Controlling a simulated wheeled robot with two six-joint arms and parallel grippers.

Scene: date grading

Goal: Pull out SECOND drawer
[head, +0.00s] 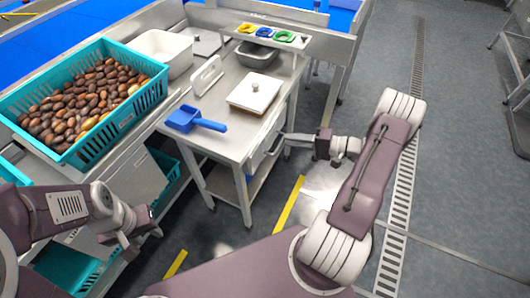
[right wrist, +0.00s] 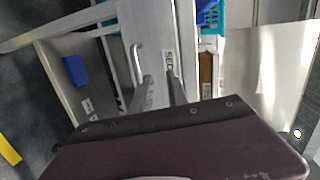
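A drawer front (head: 265,152) sits under the top of the steel work table, on its right side. In the right wrist view a metal bar handle (right wrist: 137,62) stands beside a label (right wrist: 169,64) that seems to begin "SEC". My right gripper (head: 279,143) is at this front, with its fingers apart. In the right wrist view the fingers (right wrist: 160,85) reach toward the panel close to the handle; I cannot tell whether they touch it. My left gripper (head: 148,217) is at the lower left, away from the drawer; its fingertips are unclear.
The table top (head: 228,122) carries a blue scoop (head: 193,120), a white lidded box (head: 255,92) and a grey tub (head: 258,55). A teal crate of dates (head: 150,97) stands to the left. Open floor (head: 455,150) lies to the right.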

